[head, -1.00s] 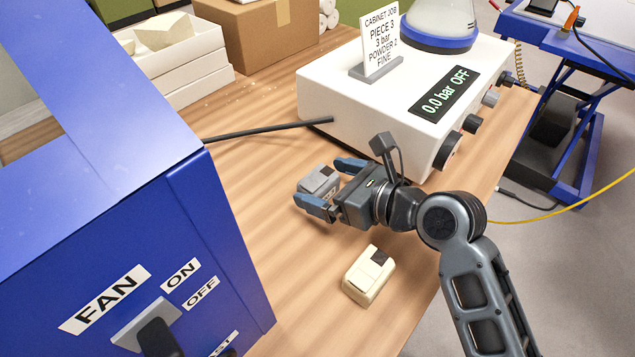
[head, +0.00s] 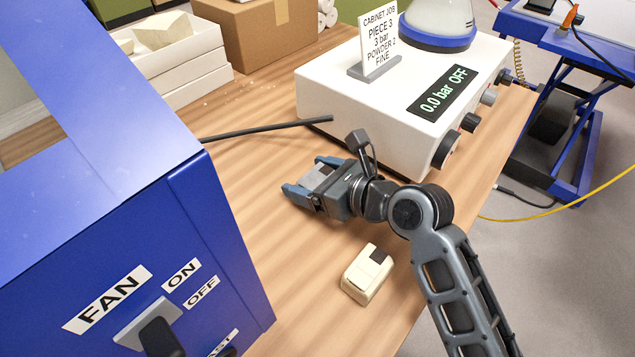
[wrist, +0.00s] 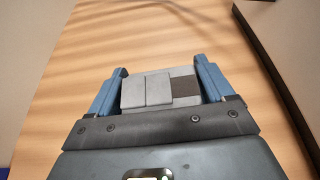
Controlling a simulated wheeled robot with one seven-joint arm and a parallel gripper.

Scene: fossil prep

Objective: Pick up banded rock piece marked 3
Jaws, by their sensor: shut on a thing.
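A grey banded rock piece (head: 317,177) with a dark patch lies between the fingers of my gripper (head: 303,178), on or just above the wooden table. In the wrist view, the grey piece (wrist: 160,89) fills the space between the two blue fingers of my gripper (wrist: 158,85); its dark band is at the right. No number can be read on it. The gripper is shut on this piece. A cream piece (head: 366,276) with a dark patch stands on the table, apart from the gripper, nearer the front edge.
A blue cabinet (head: 100,240) with FAN labels stands at the left. A white control box (head: 350,100) reading 0.0 bar OFF, with a sign (head: 380,42) naming piece 3, stands behind. A black hose (head: 265,129) lies on the table. White trays (head: 195,75) and a cardboard box (head: 250,35) are farther back.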

